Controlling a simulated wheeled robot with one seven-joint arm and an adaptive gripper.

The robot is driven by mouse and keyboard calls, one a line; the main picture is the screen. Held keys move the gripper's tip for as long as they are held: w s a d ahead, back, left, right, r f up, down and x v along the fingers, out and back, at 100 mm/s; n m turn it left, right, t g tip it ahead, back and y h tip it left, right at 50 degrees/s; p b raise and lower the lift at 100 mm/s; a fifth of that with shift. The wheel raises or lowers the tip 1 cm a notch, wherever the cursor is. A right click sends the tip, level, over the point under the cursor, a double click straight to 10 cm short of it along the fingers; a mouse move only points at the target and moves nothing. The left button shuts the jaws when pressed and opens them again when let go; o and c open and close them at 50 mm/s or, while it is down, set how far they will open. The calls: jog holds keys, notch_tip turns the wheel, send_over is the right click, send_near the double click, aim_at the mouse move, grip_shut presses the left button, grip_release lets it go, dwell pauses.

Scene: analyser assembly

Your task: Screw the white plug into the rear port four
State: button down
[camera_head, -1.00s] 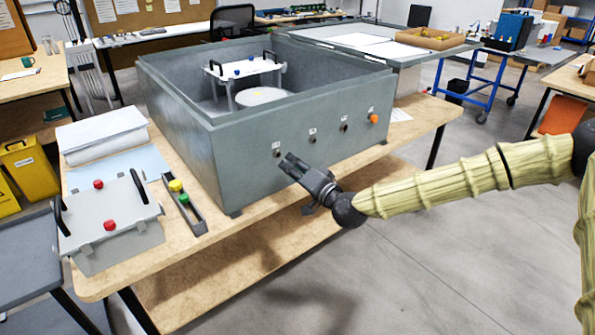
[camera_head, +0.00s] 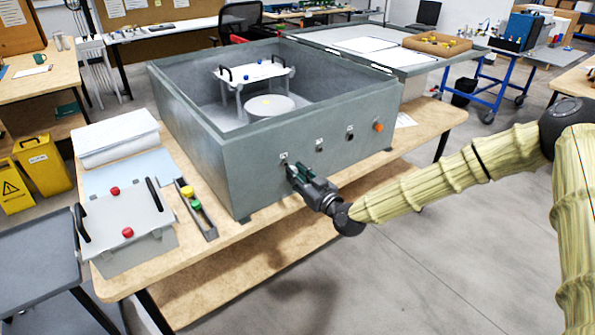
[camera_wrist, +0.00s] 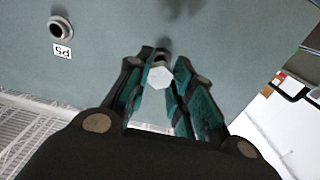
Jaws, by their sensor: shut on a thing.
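The grey box (camera_head: 265,185) stands open on the wooden table, with a row of ports on its near right wall. The leftmost port (camera_head: 284,160) is just beyond my gripper (camera_head: 293,171), whose fingers reach close to the wall. In the wrist view, my gripper (camera_wrist: 160,85) is shut on the white plug (camera_wrist: 159,77), whose hexagonal head shows between the fingers. A dark port (camera_wrist: 163,55) is partly visible right behind the plug. I cannot tell whether the plug has entered it. Another port (camera_wrist: 61,28) with a small label (camera_wrist: 62,51) is to the left.
Two more open ports (camera_head: 319,146) and an orange plug (camera_head: 378,126) continue along the wall to the right. A narrow tray (camera_head: 209,229) holds yellow and green plugs. A grey lidded case (camera_head: 130,240) is at the table's left.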

jog(key=shift+w+a+n+b, duration=0.15)
jog(key=shift+n+b, duration=0.85)
jog(key=shift+n, duration=1.9)
jog(key=shift+w+a+n+b, duration=0.15)
jog(key=shift+n+b, duration=0.8)
jog(key=shift+n, duration=1.95)
jog(key=shift+w+b, duration=0.1)
jog(key=shift+b, duration=0.6)
jog(key=shift+w+a+b, duration=0.35)
jog(key=shift+w+b, duration=0.05)
jog(key=shift+w, duration=0.2)
